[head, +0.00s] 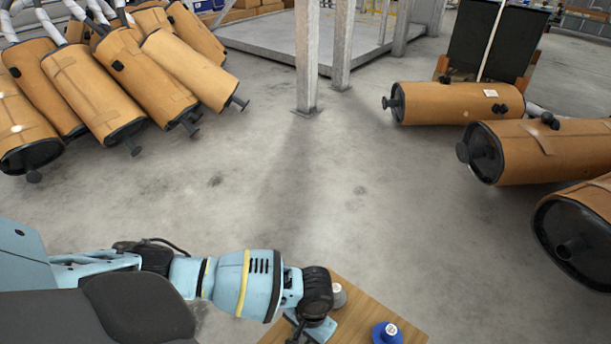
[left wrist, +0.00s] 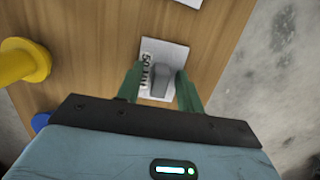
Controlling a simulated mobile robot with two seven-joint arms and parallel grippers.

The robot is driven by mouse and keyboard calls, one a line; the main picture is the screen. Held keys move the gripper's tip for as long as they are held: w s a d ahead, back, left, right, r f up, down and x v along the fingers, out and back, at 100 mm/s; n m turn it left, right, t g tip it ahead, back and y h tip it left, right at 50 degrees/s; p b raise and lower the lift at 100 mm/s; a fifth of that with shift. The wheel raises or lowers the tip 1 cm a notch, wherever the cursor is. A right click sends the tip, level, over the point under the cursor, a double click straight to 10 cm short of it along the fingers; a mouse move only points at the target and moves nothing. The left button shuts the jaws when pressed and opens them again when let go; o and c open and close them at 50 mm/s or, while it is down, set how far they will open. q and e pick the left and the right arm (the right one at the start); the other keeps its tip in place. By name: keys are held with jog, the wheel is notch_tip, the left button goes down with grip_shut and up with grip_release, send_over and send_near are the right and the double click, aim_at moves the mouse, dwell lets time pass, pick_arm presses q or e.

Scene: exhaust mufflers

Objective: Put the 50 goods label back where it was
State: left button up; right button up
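The white label (left wrist: 147,55) with a printed "50" lies on the wooden board in the left wrist view. A grey block-like piece (left wrist: 161,84) covers its middle, and I cannot tell whether it is fixed to the label. My left gripper (left wrist: 159,72) has its two green fingers apart, one on each side of the grey piece, with gaps visible. Whether the fingers touch the label is unclear. In the head view my left gripper is largely hidden below the wrist, over the board. My right gripper is not in view.
The wooden board (head: 372,307) holds a grey piece (head: 339,296) and a blue piece (head: 386,334). A yellow piece (left wrist: 25,62) and another white label (left wrist: 190,2) show in the left wrist view. Brown mufflers (head: 92,88) lie left and right.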

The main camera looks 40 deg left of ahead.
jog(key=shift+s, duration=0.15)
pick_arm(q)
jog(key=shift+r, duration=0.45)
notch_tip(320, 180, up, 11)
jog(key=w+p, duration=0.1)
jog(key=p, duration=0.4)
jog(key=shift+w+r+p, duration=0.15)
jog(key=shift+w+p, duration=0.2)
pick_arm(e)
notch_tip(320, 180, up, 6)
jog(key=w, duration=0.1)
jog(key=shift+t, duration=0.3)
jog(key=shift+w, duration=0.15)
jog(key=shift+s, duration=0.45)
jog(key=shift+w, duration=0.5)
